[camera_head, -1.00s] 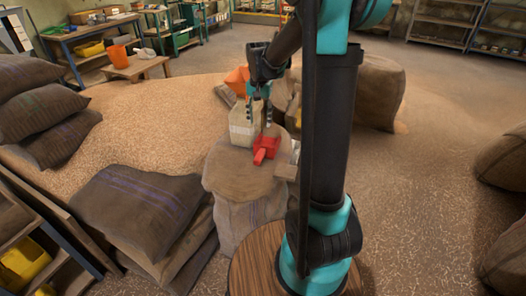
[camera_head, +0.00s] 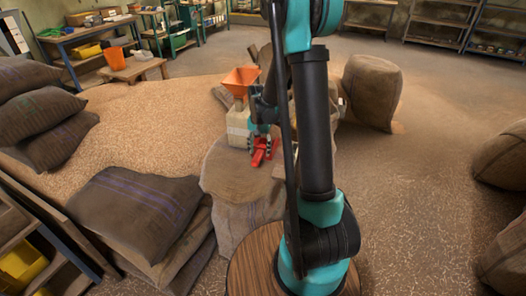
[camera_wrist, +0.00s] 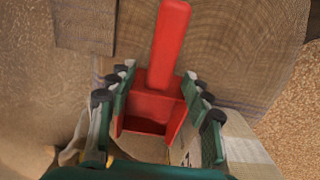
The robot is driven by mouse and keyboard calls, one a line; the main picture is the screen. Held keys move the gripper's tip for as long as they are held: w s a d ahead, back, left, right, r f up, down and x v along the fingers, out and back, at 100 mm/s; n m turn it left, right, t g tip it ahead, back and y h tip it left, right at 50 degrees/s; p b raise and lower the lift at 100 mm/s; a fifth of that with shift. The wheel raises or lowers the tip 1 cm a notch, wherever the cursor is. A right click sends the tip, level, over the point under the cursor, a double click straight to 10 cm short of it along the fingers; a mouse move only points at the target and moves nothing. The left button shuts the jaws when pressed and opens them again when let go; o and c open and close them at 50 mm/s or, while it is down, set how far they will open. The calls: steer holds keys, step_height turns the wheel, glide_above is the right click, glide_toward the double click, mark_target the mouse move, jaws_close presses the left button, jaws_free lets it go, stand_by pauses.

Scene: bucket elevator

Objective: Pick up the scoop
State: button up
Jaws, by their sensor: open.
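The red scoop (camera_head: 263,148) lies on the top of the round sack (camera_head: 222,172). In the wrist view the scoop (camera_wrist: 166,58) shows its long handle pointing up the picture and its open box-shaped bowl lower down. My gripper (camera_head: 262,144) is down at the scoop, just in front of a pale block (camera_head: 237,124). In the wrist view my gripper (camera_wrist: 158,92) is open, with one finger on each side of the scoop's bowl. I cannot tell whether either finger touches it.
An orange funnel (camera_head: 241,79) stands behind the pale block. Stacked dark sacks (camera_head: 135,205) lie at the left, and an upright sack (camera_head: 372,90) stands behind my arm at the right. Grain covers the floor (camera_head: 150,130) at the left.

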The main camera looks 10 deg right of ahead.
steer(key=shift+f, duration=1.35)
jaws_close()
